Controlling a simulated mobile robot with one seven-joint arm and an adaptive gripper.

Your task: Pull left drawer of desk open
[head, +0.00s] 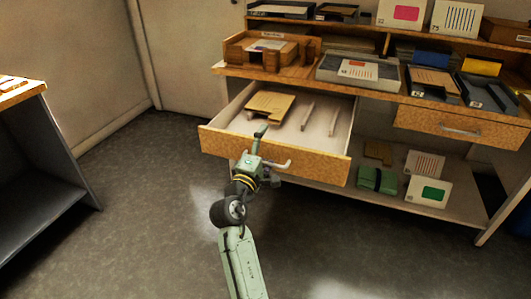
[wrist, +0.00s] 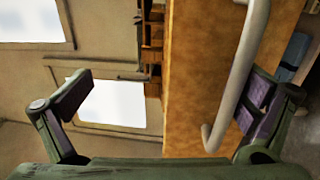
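The left drawer (head: 222,142) of the desk is pulled well out, and its inside shows from above. Its pale handle (head: 282,165) is on the wooden front. My gripper (head: 263,152) is at this front, right by the handle. In the wrist view my gripper (wrist: 172,88) has its two dark fingers spread wide apart. The drawer front (wrist: 190,75) and the handle (wrist: 240,80) show between them. The handle is close beside the right finger; whether they touch I cannot tell. Nothing is clamped between the fingers.
The drawer holds a wooden piece (head: 270,104) and thin pale strips. The right drawer (head: 465,125) is shut. Trays and papers lie on the desktop. A lower shelf holds a green bundle (head: 377,179) and cards. Another table (head: 45,150) stands at far left. The floor between is clear.

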